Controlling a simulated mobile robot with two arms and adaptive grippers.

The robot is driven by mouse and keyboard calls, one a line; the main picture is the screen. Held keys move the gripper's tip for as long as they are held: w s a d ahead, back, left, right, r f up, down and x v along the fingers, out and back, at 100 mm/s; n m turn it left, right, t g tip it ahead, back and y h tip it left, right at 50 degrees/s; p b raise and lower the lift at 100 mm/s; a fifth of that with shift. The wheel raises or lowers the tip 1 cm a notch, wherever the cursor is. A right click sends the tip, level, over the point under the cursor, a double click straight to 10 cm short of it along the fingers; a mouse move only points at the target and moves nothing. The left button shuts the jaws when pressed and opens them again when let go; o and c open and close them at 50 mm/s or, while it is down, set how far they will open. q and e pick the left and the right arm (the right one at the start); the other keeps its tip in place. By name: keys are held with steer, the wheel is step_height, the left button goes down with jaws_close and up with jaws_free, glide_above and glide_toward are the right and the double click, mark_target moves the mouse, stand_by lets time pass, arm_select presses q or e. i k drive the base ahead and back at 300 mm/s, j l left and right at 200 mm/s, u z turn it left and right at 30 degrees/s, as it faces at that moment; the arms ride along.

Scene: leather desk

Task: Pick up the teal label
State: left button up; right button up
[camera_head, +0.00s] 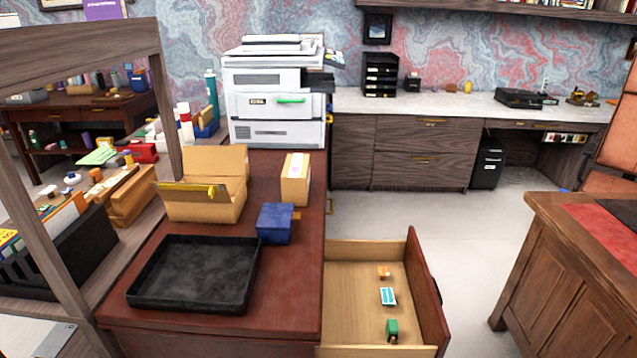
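A small flat teal-and-white piece, which looks like the teal label (388,296), lies on the floor of an open wooden drawer (345,310). It sits between a small orange item (383,272) behind it and a green item (392,328) in front of it, apart from both. Neither of my grippers shows in the head view.
The drawer sticks out to the right of the red-brown desk (295,270). On the desk are a black tray (190,243), a blue box (275,223), an open cardboard box (205,205), an upright tan box (295,180) and a white printer (275,100). Floor right of the drawer is clear.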

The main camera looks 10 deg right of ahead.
mark_target(388, 299)
steer(key=k+l, duration=0.1)
steer(key=l, duration=1.55)
steer(key=k+l, duration=0.15)
steer(key=l, duration=0.65)
